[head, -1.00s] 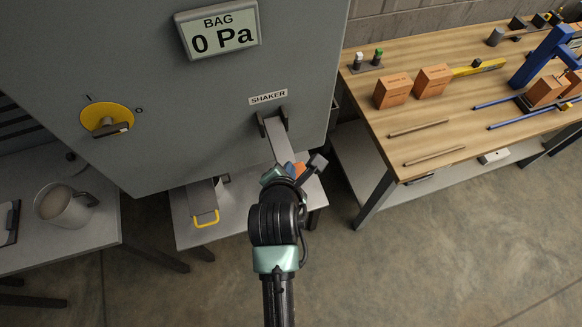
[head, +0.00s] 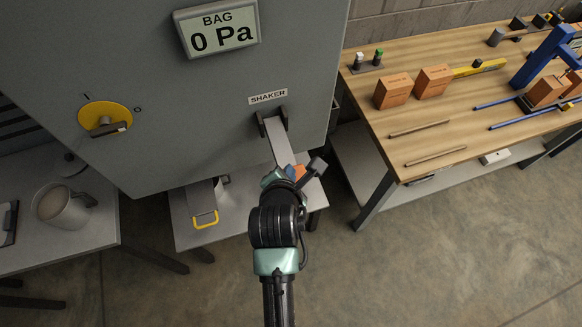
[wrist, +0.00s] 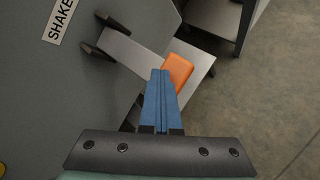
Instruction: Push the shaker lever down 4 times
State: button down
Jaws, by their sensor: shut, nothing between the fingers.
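The shaker lever (head: 281,148) is a flat grey bar. It runs from a dark bracket under the SHAKER label, out and down from the grey cabinet. Its orange end grip (wrist: 179,71) shows in the wrist view, and a bit of it shows beside my gripper in the head view. My gripper (wrist: 160,73) has its blue fingers shut together with nothing between them. The fingertips overlap the left edge of the orange grip in the wrist view; I cannot tell whether they touch it. In the head view my wrist hides part of the lever's end.
The SHAKER label (head: 268,97) sits above the bracket. A BAG display (head: 217,33) reads 0 Pa. A yellow rotary switch (head: 105,117) is at left. A wooden workbench (head: 440,125) stands at right, with open floor in front.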

jog(key=shift+s+f+b, duration=0.15)
jog(key=shift+f+b, duration=0.7)
jog(key=shift+f, duration=0.8)
dwell(0.7)
jog(key=shift+r, duration=0.15)
dwell(0.4)
jog(key=shift+w+r+p, duration=0.2)
jog(key=shift+r+p, duration=2.95)
jog(key=shift+p, duration=0.25)
notch_tip(320, 180, up, 3)
jog(key=p, duration=0.3)
jog(key=shift+r+p, duration=0.4)
jog(key=shift+r, duration=0.6)
